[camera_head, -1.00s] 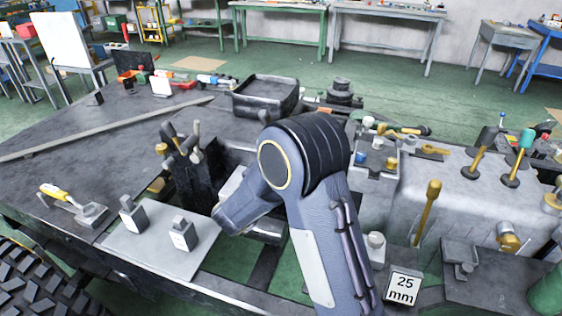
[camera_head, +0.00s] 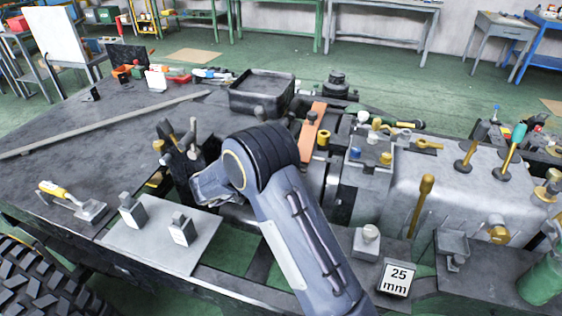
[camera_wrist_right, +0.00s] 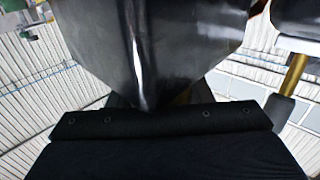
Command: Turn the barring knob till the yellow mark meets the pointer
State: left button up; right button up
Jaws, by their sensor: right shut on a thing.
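My right arm comes in from the lower right in the head view, and its gripper (camera_head: 212,184) reaches left beside the dark tool rack. The fingertips are hidden there. In the right wrist view the gripper (camera_wrist_right: 150,102) is shut on a dark glossy thing (camera_wrist_right: 150,45) that fills the upper middle. I cannot tell whether this thing is the barring knob. The knob, its yellow mark and the pointer cannot be made out in either view. My left gripper is not in view.
An upright orange plate (camera_head: 310,132) stands right of my wrist. A dark tool rack (camera_head: 182,172) with several handles stands left. A grey plate (camera_head: 150,240) carries two small blocks. The grey housing (camera_head: 440,190) lies right. A black tray (camera_head: 262,98) is behind.

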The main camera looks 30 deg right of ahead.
dwell(0.3)
jog(key=o, duration=1)
jog(key=shift+a, duration=0.1)
jog(key=a, duration=0.5)
jog(key=a+b, duration=0.1)
jog(key=a, duration=0.1)
jog(key=shift+w+a, duration=0.3)
jog(key=shift+a, duration=0.05)
